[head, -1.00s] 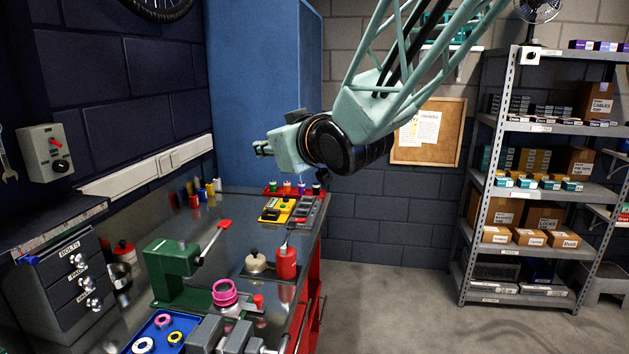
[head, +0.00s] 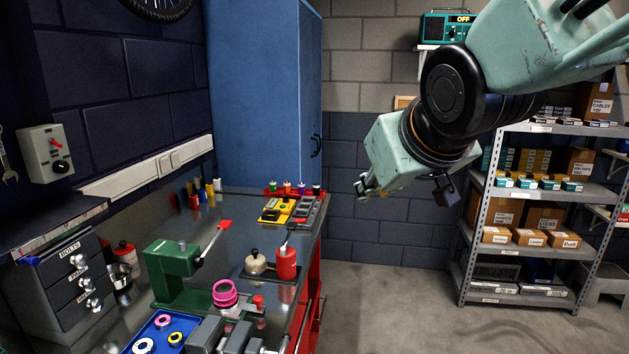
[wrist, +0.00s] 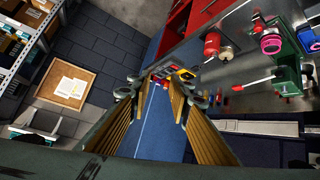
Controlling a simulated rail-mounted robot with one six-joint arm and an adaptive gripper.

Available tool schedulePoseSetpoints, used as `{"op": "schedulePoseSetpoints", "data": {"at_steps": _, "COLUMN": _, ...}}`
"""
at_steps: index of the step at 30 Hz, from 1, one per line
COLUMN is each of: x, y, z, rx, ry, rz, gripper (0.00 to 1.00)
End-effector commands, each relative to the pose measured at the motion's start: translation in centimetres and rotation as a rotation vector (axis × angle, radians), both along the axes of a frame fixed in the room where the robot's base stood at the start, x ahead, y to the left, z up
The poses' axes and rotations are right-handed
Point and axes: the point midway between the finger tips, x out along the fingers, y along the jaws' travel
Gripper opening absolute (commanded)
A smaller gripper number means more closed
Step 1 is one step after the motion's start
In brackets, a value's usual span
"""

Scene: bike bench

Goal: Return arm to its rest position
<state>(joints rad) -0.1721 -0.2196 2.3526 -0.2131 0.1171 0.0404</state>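My arm's pale green wrist and black joint fill the upper right of the head view. My gripper (head: 366,187) hangs in the air to the right of the workbench (head: 316,262), in front of the dark block wall. In the wrist view my gripper (wrist: 160,92) shows its two fingers apart. Only the background, with the blue cabinet, shows between them, so it is open and empty.
The bench holds a green press (head: 175,270), a red bottle (head: 287,263), a blue tray (head: 158,337) and a yellow case (head: 277,210). A blue cabinet (head: 255,90) stands behind. A loaded metal shelf (head: 478,240) stands right. The floor between is clear.

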Motion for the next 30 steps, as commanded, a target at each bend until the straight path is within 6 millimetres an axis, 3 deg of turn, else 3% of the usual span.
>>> {"op": "schedulePoseSetpoints", "data": {"at_steps": 6, "x": -5.6, "y": -3.4, "z": -1.3, "rx": 0.0, "ry": 0.098, "rz": -0.073, "gripper": 0.19}}
{"op": "schedulePoseSetpoints", "data": {"at_steps": 15, "x": -14.0, "y": -6.9, "z": -3.5, "rx": 0.008, "ry": 0.242, "rz": -0.16, "gripper": 0.19}}
{"op": "schedulePoseSetpoints", "data": {"at_steps": 30, "x": -28.8, "y": -9.3, "z": -7.1, "rx": 0.053, "ry": 0.48, "rz": -0.271, "gripper": 0.19}}
